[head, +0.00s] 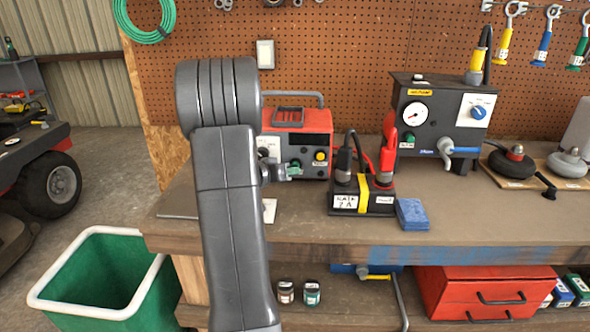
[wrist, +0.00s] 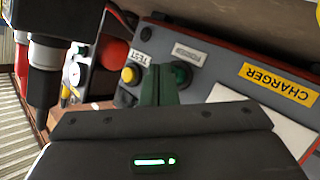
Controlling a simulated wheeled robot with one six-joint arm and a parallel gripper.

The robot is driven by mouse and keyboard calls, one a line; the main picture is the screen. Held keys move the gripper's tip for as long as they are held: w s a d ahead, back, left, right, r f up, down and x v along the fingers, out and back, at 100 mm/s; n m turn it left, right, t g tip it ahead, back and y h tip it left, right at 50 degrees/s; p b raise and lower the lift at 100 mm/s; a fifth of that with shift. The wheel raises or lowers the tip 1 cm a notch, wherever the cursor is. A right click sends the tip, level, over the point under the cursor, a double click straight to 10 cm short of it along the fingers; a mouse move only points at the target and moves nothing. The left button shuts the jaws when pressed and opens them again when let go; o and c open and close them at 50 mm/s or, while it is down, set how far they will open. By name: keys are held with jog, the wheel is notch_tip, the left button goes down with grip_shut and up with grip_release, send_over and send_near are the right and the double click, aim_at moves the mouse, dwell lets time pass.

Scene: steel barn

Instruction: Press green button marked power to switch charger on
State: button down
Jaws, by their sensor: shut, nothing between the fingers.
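The charger is a red box with a grey front (head: 318,120), standing on the bench behind my arm in the head view. The green button (wrist: 181,73) sits by a small white label (wrist: 188,53) that appears to read POWER. My gripper (wrist: 160,70) has its green fingers shut and empty. In the wrist view the tips overlap the panel just left of the green button; I cannot tell whether they touch. In the head view my gripper (head: 283,172) is in front of the charger's lower face.
A yellow button (wrist: 130,74) marked TEST lies on the other side of my fingers. A battery (head: 348,204) with black and red clamps stands right of the charger, a blue sponge (head: 411,214) beside it. A black gauge box (head: 440,112) stands further right.

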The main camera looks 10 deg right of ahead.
jog(key=shift+w+d, duration=0.1)
jog(key=shift+w, duration=0.3)
jog(key=shift+s+b, duration=0.1)
jog(key=shift+b, duration=0.25)
jog(key=shift+s+a+f+b, duration=0.1)
jog(key=shift+s+a+b, duration=0.2)
jog(key=shift+s+b, duration=0.6)
jog(key=shift+s, duration=0.15)
jog(key=shift+b, duration=0.3)
jog(key=shift+s+a+b, duration=0.1)
jog(key=shift+s+b, duration=0.15)
jog(key=shift+b, duration=0.1)
jog(key=shift+s+a+f+b, duration=0.15)
jog(key=shift+s+a+b, duration=0.1)
jog(key=shift+s+b, duration=0.65)
jog(key=shift+s+a+b, duration=0.2)
jog(key=shift+s+b, duration=0.35)
jog(key=shift+b, duration=0.1)
jog(key=shift+s+a+b, duration=0.15)
jog(key=shift+s+b, duration=0.4)
jog(key=shift+b, duration=0.05)
jog(key=shift+s+a+r+b, duration=0.1)
jog(key=shift+s+r+b, duration=0.1)
jog(key=shift+s, duration=0.15)
jog(key=shift+s+a+r+b, duration=0.1)
jog(key=shift+s+b, duration=0.1)
jog(key=shift+s, duration=0.1)
